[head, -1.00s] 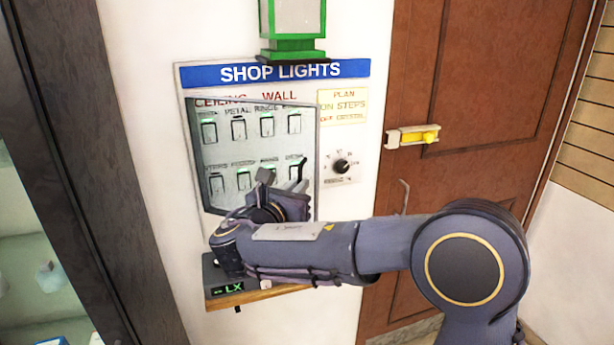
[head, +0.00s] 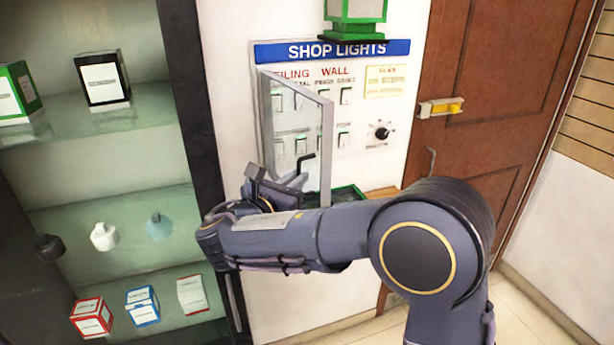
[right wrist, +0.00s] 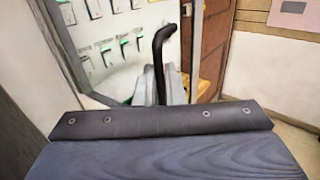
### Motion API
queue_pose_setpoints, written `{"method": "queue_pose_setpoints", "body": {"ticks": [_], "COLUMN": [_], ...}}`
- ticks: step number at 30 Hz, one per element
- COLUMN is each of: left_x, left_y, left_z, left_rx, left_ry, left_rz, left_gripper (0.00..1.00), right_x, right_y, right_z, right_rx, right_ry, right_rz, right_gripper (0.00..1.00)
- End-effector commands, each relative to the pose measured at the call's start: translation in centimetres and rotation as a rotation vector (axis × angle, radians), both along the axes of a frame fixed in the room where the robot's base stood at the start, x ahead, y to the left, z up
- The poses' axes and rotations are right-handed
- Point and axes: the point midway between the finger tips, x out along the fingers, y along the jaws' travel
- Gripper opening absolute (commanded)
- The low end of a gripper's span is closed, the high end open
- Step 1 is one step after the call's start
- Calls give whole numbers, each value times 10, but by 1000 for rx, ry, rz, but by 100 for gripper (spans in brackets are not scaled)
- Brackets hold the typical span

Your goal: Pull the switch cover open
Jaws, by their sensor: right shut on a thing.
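The switch cover (head: 328,125) is a clear panel with a grey frame, hinged at its left side. It stands swung out from the SHOP LIGHTS panel (head: 340,50), with switches showing beside and through it. My right gripper (head: 288,184) is shut at the cover's lower free edge, on its black bent handle (head: 306,160). In the right wrist view the handle (right wrist: 164,50) rises from between the fingers (right wrist: 158,88), and the cover (right wrist: 120,45) spreads behind them. The fingertips are partly hidden. My left gripper is not in view.
A dark-framed shelf case (head: 195,130) with boxes and small bottles stands close on the left. A wooden ledge (head: 384,193) with a dark tray juts from the wall below the panel. A brown door (head: 490,80) with a yellow latch (head: 446,107) is at right.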

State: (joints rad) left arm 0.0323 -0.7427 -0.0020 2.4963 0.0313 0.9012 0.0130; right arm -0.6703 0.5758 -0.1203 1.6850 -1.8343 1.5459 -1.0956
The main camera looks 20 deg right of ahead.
Motion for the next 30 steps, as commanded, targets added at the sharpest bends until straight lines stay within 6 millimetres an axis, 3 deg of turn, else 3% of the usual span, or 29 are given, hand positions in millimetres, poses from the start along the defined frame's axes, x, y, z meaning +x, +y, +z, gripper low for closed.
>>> {"method": "queue_pose_setpoints", "body": {"ticks": [1,18,19,23,30], "left_x": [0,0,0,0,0], "left_y": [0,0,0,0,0], "left_z": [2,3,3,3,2], "left_rx": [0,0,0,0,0], "left_ry": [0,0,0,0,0], "left_rz": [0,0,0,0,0], "left_gripper": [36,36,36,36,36], "right_x": [5,6,6,6,5], "right_y": [6,8,8,8,8], "right_z": [7,6,6,5,4], "right_rx": [-4,-4,-3,-3,-3], "right_ry": [-13,-13,-13,-11,-8], "right_rz": [20,16,16,16,13], "right_gripper": [0,0,11,28,30]}}
